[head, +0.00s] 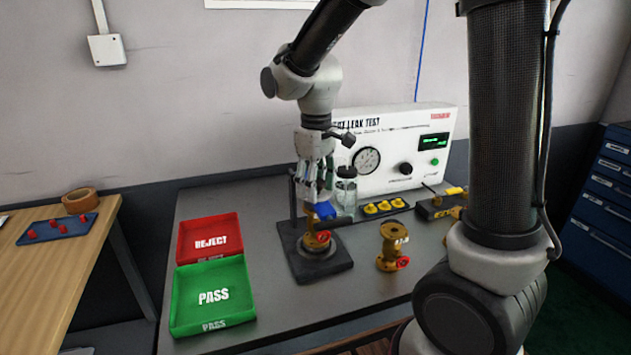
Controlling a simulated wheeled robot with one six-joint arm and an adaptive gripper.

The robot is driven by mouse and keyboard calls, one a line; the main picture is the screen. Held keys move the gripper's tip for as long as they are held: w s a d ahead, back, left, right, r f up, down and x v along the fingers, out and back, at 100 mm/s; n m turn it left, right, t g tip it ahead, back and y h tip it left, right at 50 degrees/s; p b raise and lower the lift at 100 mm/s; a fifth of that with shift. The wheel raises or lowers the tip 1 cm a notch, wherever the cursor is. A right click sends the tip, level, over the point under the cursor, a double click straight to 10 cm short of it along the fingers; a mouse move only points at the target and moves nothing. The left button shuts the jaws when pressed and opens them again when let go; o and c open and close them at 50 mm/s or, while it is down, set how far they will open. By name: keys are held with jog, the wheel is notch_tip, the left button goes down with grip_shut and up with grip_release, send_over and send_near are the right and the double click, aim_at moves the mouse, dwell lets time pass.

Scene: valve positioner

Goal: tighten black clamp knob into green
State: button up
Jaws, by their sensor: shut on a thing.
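The black clamp stand (338,265) stands on the grey bench, with a thin upright post at its left. My gripper (318,193) points down over the top of the clamp, directly above the valve. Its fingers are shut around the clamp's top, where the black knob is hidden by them. I cannot make out a green band on the clamp from this view.
A second brass valve (393,247) stands right of the stand. The leak test box (400,155) and a glass jar (346,186) stand behind. Yellow caps (384,206) lie on a black tray. Red reject (187,252) and green pass (180,318) trays lie left.

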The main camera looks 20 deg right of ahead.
jog(key=shift+f, duration=0.1)
grip_shut()
jog(key=m, duration=0.5)
jog(key=shift+s+m, duration=0.15)
jog(key=shift+m, duration=0.25)
jog(key=m, duration=0.3)
jog(key=shift+f+m, duration=0.1)
jog(key=shift+m, duration=0.3)
jog(key=m, duration=0.4)
jog(key=shift+o, duration=1.9)
grip_release()
jog(key=shift+o, duration=0.3)
